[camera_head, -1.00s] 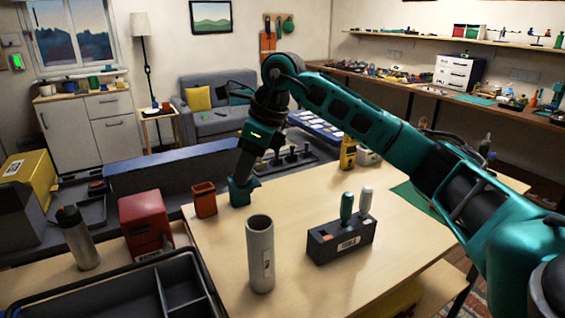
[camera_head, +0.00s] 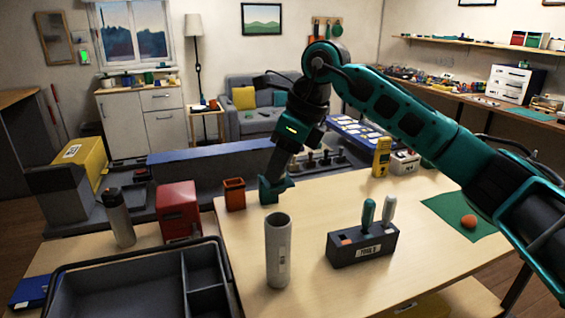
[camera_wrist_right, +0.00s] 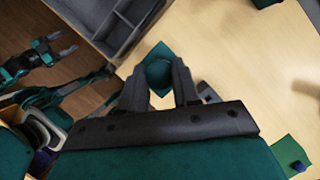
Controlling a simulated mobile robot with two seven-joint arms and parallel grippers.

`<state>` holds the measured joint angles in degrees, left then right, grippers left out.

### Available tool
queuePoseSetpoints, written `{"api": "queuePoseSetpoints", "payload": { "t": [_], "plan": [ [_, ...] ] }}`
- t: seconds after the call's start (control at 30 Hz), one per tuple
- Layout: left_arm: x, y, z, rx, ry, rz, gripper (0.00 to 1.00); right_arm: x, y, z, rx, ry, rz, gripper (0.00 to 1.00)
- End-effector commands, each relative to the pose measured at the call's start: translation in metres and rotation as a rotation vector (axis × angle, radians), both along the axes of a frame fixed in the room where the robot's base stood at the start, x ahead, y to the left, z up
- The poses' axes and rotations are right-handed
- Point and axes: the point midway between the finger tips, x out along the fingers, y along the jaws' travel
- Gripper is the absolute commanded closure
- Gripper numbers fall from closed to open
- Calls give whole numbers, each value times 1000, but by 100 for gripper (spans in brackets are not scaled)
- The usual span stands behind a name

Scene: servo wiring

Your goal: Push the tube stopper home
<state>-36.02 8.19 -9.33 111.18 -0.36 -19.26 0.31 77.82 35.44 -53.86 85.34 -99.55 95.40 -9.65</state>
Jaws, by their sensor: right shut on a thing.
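My right gripper (camera_wrist_right: 160,78) is shut on a teal piece (camera_wrist_right: 158,70). In the head view, this teal piece (camera_head: 270,192) is low over or on the table, behind the tube and beside an orange cup. I cannot tell whether it touches the table, or whether it is the stopper. No other stopper is clearly recognisable. My left gripper (camera_wrist_right: 62,46) shows small at the upper left of the wrist view, its fingers apart and empty.
A dark block (camera_head: 362,248) with two upright handled tools stands right of the tube. The orange cup (camera_head: 234,195), a red box (camera_head: 178,210) and a grey flask (camera_head: 119,217) stand left. A divided tray (camera_head: 120,285) fills the front left. The table's front middle is free.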

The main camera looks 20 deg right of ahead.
Motion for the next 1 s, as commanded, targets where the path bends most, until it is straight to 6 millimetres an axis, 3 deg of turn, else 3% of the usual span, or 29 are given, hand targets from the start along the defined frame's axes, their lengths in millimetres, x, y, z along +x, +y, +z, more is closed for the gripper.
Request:
{"api": "queuePoseSetpoints", "payload": {
  "t": [0.27, 0.73, 1.0],
  "plan": [
    [1, 0, -6, 0, -1, 1, 36, 0, 0, -9, -1, 0, 0, 98],
    [4, 0, -34, 0, -8, 1, 36, 0, 0, -53, -1, 1, 0, 98],
    [4, 0, -39, 0, -8, 1, 36, 0, 0, -60, -1, -1, 0, 98]
  ]
}}
